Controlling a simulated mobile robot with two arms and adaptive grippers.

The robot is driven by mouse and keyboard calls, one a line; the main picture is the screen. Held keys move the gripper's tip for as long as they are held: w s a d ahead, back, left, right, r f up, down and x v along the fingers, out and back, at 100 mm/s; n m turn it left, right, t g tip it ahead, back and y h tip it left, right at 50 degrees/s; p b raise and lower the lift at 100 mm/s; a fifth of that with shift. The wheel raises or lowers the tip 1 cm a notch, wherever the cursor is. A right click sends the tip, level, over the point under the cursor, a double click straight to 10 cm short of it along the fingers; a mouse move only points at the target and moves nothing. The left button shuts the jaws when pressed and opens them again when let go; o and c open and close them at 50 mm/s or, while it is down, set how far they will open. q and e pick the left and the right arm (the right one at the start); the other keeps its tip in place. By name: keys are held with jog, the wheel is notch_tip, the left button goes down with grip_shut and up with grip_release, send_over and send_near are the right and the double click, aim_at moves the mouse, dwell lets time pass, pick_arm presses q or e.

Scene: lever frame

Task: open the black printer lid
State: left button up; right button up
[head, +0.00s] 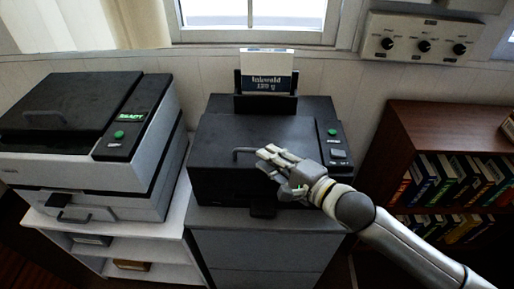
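The black printer (225,181) stands on a grey cabinet in the middle of the head view. Its black lid (232,130) lies flat and shut on top. A dark bar handle (243,151) is on the lid near its front edge. My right gripper (263,160) comes in from the lower right over the front of the lid. Its fingertips are at the right end of the handle and partly hide it. Whether they touch it, and whether the fingers are apart or closed, is too small to tell. My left gripper is out of view.
A grey-and-black printer (75,170) with its own lid and handle stands on a white shelf unit at left. A paper pack (267,70) stands upright behind the black printer. A knob panel (425,40) is on the wall. A brown bookcase (430,125) stands at right.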

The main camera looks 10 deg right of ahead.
jog(key=shift+p+x, duration=0.35)
jog(key=shift+x, duration=2.15)
jog(key=shift+c, duration=0.2)
grip_shut()
